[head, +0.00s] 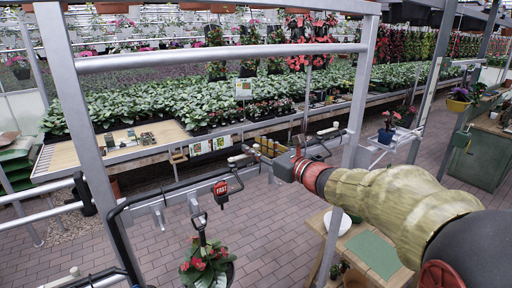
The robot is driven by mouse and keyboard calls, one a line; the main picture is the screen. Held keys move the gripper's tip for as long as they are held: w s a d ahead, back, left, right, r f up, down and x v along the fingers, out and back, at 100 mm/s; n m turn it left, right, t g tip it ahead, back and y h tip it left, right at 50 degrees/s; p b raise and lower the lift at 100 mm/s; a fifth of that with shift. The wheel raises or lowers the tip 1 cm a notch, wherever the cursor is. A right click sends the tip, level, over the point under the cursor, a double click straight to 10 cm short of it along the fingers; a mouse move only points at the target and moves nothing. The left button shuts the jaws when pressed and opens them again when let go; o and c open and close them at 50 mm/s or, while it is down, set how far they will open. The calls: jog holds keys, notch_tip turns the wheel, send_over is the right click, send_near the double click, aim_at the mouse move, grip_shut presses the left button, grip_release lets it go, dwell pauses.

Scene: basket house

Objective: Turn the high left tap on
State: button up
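A dark pipe with tap-like fittings runs across the metal frame at the middle of the head view. One tap-like fitting (241,158) with a pale end sits at the centre, above a red tag (222,190). Another dark fitting (328,134) is to the right, beyond my wrist. I cannot tell for sure which is the high left tap or whether it is on. My arm reaches in from the right, and my gripper (282,166) is just right of the central fitting. Its fingers are small and unclear, and I cannot tell whether they touch anything.
Upright metal posts (82,125) and a horizontal rail (220,57) frame the fittings. A potted red-flowered plant (206,265) hangs below. A wooden table (372,252) with a green mat is under my arm. Plant benches (110,154) stand behind, over brick paving.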

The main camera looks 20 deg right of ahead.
jog(key=shift+c, duration=0.2)
jog(key=c, duration=0.7)
grip_shut()
